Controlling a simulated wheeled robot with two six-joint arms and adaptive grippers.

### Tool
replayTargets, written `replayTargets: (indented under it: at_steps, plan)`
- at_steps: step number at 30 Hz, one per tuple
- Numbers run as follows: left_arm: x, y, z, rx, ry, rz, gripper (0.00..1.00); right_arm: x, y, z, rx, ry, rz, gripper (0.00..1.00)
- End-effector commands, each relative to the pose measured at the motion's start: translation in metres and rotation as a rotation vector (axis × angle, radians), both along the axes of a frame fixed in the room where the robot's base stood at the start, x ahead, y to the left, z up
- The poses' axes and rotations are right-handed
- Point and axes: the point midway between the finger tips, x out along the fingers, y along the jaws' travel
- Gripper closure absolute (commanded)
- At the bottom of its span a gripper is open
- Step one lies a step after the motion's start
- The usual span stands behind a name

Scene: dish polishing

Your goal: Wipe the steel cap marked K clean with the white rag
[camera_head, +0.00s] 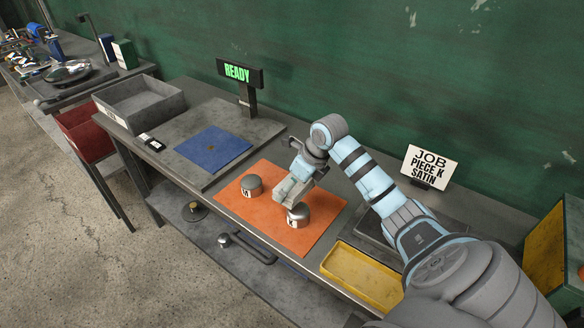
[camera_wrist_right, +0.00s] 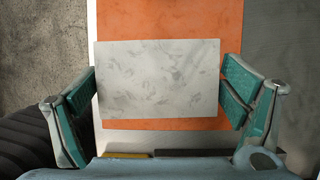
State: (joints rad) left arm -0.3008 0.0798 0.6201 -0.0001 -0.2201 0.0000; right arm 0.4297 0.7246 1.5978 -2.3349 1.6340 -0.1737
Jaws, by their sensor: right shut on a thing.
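The steel cap marked K (camera_head: 298,216) stands upright on the orange mat (camera_head: 258,227), its label facing the front. A similar steel cap marked M (camera_head: 251,187) stands to its left on the same mat. My right gripper (camera_head: 296,184) is just behind and above cap K, shut on the white rag (camera_head: 286,191). In the right wrist view the rag (camera_wrist_right: 157,78) is a flat, pale rectangle with grey smudges, spanning between the two green finger pads. It hides the caps there. I cannot tell whether the rag touches cap K. My left gripper is out of view.
A blue pad (camera_head: 213,148) with a small brown spot lies on a grey plate. A lit READY sign (camera_head: 239,72) stands behind it. A yellow tray (camera_head: 362,277) is at right; a grey bin (camera_head: 141,103) and red bin (camera_head: 84,132) are at left.

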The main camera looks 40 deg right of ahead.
Motion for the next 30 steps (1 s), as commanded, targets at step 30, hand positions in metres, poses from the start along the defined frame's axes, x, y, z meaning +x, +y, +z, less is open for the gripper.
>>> replayTargets:
  at_steps: [30]
  plan:
    - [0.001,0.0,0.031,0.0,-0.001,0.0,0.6,-0.005,-0.006,0.041,0.0,0.0,-0.013,0.52]
